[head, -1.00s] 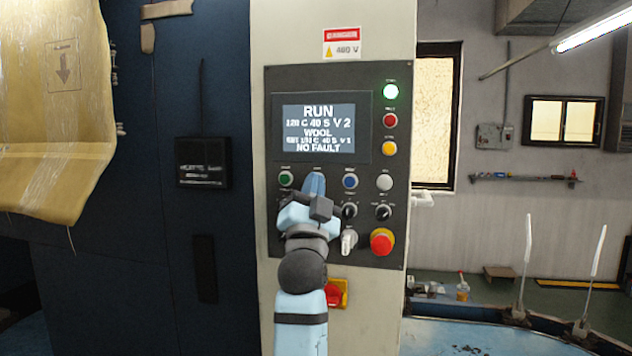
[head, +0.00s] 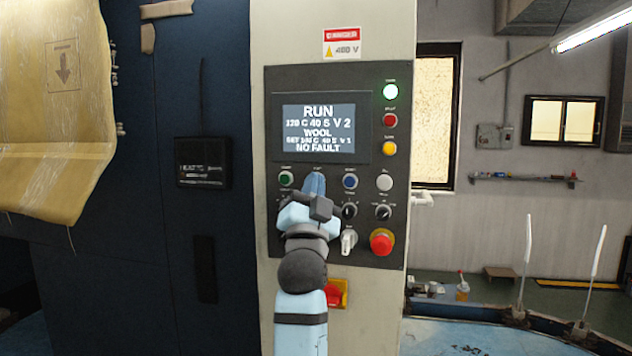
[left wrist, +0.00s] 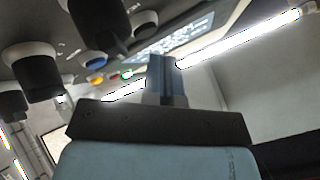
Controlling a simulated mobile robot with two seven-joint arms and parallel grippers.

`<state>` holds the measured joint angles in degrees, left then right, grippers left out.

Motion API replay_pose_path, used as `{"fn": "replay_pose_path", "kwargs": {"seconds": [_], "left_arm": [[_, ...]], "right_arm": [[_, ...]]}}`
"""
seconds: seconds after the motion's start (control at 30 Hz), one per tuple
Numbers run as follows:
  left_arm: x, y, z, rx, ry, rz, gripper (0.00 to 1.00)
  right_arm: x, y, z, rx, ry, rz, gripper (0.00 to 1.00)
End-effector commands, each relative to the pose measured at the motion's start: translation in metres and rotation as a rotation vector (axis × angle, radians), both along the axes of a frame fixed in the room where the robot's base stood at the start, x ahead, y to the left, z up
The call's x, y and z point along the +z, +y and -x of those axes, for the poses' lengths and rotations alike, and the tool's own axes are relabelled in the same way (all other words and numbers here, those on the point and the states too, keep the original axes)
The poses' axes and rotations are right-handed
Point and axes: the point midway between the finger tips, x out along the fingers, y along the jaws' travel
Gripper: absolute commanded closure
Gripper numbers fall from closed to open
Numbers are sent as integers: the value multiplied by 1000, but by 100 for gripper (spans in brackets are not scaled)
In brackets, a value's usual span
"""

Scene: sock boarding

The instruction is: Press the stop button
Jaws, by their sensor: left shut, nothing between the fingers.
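The control panel (head: 337,228) is upright on a pale cabinet front. Its screen (head: 319,129) reads RUN, WOOL and NO FAULT. My left gripper (head: 316,180) is shut and empty, with its blue fingertips at the button row, between the green button (head: 286,179) and the blue button (head: 350,181). They hide whatever sits there, possibly the stop button; I cannot tell whether they touch it. The fingers (left wrist: 160,78) also show in the left wrist view, pointing toward the panel. My right gripper is out of view.
A red mushroom button (head: 382,242) on a yellow base sits low on the panel, right of a silver switch (head: 348,241). Dark selector knobs (head: 383,212) stand out nearby. The green lamp (head: 390,91) is lit. A blue table (head: 450,338) is at the lower right.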

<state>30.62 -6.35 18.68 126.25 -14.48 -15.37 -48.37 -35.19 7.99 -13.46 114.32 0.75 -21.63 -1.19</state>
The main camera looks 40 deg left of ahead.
Motion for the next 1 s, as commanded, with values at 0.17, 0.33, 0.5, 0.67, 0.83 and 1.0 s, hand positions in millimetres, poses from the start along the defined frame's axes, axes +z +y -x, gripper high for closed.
{"fn": "replay_pose_path", "kwargs": {"seconds": [0.17,0.33,0.5,0.67,0.83,1.0], "left_arm": [[0,0,-1,0,0,0,100],[1,3,-5,0,0,0,100],[0,4,-8,0,0,0,100],[0,4,-7,0,0,0,100],[0,4,-8,0,0,0,100],[0,5,-10,0,0,0,100]], "right_arm": [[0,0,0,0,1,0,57],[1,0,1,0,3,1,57],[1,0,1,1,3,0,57],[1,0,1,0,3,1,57],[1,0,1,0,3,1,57],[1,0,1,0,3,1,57]]}}
